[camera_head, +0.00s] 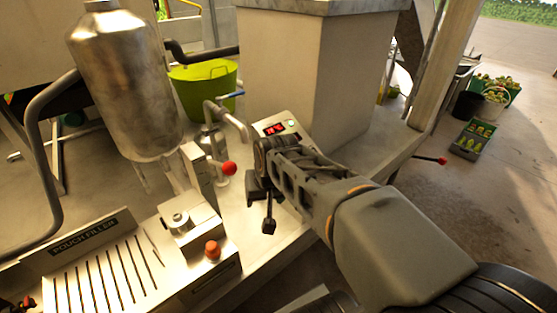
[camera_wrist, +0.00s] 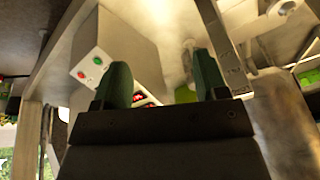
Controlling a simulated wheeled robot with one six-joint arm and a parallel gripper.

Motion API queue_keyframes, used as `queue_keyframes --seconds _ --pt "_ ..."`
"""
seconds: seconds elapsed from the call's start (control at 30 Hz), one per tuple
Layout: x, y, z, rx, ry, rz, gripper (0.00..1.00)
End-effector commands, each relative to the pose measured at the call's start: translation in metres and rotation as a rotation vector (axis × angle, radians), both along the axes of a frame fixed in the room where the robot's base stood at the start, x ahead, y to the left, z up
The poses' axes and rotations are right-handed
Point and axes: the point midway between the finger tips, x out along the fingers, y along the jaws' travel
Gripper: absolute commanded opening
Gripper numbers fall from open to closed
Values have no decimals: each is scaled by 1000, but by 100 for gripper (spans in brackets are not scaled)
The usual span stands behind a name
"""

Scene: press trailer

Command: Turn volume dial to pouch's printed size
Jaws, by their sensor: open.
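The pouch filler (camera_head: 85,237) is at the lower left of the head view, with its name on a dark label. A small metal box on it carries a round silver knob (camera_head: 179,217), which looks like the volume dial; its markings are too small to read. My gripper (camera_head: 262,208) is open and empty, to the right of the knob and apart from it. In the wrist view, my gripper (camera_wrist: 161,80) has its two fingers spread with nothing between them. No pouch or printed size can be made out.
A red push button (camera_head: 212,249) and a red-ball lever (camera_head: 229,168) are near the knob. A metal tank (camera_head: 127,85) stands behind. A control box with a red display (camera_head: 274,129) shows beyond my arm; its buttons show in the wrist view (camera_wrist: 90,67). A green tub (camera_head: 204,92) is behind.

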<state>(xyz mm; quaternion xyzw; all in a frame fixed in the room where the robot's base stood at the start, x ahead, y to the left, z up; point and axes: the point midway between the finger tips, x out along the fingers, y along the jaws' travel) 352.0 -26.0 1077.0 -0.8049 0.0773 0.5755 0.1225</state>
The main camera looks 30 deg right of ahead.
Motion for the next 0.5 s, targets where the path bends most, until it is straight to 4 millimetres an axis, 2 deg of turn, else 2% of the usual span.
queue_keyframes --seconds 0.03,0.1,0.2,0.33,0.5 --pt "21 -18 10 39 8 -109 67" --pt "48 -45 18 104 7 -270 67" --pt "83 -89 24 193 1 -489 67" --pt "116 -148 23 298 -11 -736 67" --pt "137 -209 14 398 -30 -964 67"
